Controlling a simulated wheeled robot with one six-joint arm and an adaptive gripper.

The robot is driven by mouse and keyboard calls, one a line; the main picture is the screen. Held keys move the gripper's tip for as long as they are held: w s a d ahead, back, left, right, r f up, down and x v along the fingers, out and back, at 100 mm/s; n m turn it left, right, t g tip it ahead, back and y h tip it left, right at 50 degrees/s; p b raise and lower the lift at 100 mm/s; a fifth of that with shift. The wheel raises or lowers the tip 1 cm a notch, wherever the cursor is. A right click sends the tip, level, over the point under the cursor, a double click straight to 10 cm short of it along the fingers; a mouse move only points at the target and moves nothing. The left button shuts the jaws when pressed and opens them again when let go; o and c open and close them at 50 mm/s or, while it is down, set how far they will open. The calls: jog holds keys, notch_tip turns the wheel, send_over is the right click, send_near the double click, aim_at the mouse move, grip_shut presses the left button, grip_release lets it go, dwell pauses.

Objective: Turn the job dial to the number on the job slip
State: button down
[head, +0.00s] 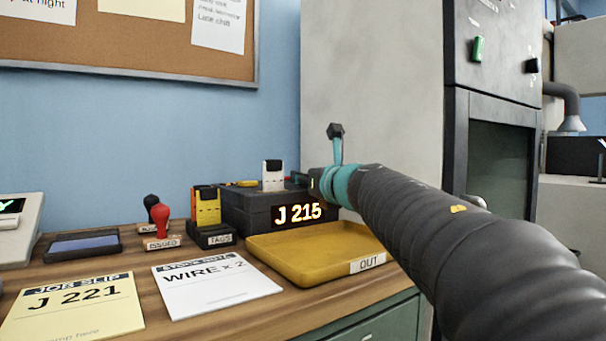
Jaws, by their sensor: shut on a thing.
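The yellow job slip (75,308) lies on the bench at the front left and reads "J 221". The dark box (247,209) at the back of the bench has a lit display (298,213) that reads "J 215". My gripper (316,181) is at the right end of this box, partly hidden by my own wrist. It is shut at the place of the job dial; the dial itself is hidden behind my gripper and wrist, so its pointer or marks cannot be seen.
A yellow OUT tray (294,274) stands empty before the box, under my arm. A white WIRE x 2 note (212,289) lies beside the slip. Stamps (160,222), a TAGS holder (213,236) and an ink pad (82,246) stand to the left. A grey cabinet (492,60) rises at right.

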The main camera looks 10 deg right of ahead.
jog(key=shift+r+m+h+p, duration=0.1)
jog(key=shift+m+h+p, duration=0.35)
jog(key=shift+h, duration=0.35)
jog(key=shift+m+h, duration=0.25)
jog(key=shift+h, duration=0.05)
jog(key=c, duration=0.8)
grip_release()
jog(key=s, duration=0.4)
jog(key=s+d, duration=0.1)
jog(key=s, duration=0.7)
jog(key=shift+d, duration=0.25)
